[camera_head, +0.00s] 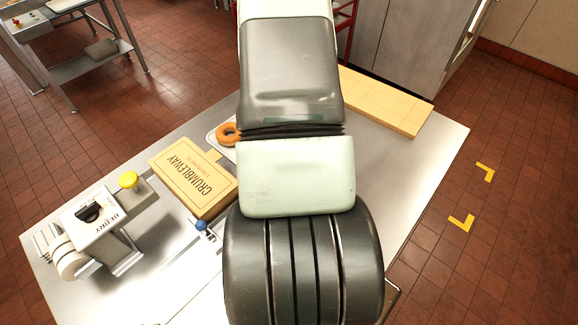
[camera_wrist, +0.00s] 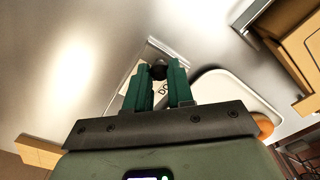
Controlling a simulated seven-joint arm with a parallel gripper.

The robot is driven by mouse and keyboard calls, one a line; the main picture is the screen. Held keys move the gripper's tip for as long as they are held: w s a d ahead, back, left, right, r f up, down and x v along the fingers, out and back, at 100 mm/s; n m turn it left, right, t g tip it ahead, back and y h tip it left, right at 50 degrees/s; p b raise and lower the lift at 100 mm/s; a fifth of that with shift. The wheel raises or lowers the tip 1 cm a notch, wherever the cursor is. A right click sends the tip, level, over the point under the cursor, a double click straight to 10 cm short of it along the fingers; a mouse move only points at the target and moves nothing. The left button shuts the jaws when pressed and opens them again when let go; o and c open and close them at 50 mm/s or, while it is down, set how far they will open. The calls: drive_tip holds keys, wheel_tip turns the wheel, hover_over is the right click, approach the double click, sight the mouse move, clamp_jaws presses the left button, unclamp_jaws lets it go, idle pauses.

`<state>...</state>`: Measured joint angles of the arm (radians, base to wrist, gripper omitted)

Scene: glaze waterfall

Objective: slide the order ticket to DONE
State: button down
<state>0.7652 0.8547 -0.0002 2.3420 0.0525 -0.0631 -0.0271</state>
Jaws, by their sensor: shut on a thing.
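My gripper (camera_wrist: 159,76) shows in the wrist view, its two green fingers on either side of a dark round knob (camera_wrist: 158,72), shut on it. The knob sits over a pale plate or strip (camera_wrist: 151,52) on the metal surface. Dark letters reading "DO" show between the fingers, with the rest covered. I cannot make out the order ticket as a separate sheet; the fingers hide much of this spot. In the head view my arm hides the gripper, the knob and the lettering.
A steel table (camera_head: 420,150) holds a cardboard box (camera_head: 190,175), a white tray (camera_wrist: 238,84) with a doughnut (camera_head: 229,133), and a wooden board (camera_head: 385,102). Bare metal lies at right.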

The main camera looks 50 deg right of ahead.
drive_tip(key=shift+a, duration=0.35)
drive_tip(key=c, duration=1)
unclamp_jaws()
drive_tip(key=shift+d, duration=0.1)
drive_tip(key=shift+o, duration=0.2)
drive_tip(key=shift+r, duration=0.1)
drive_tip(key=shift+d+r, duration=0.1)
drive_tip(key=shift+r, duration=0.2)
wheel_tip(320, 180, up, 10)
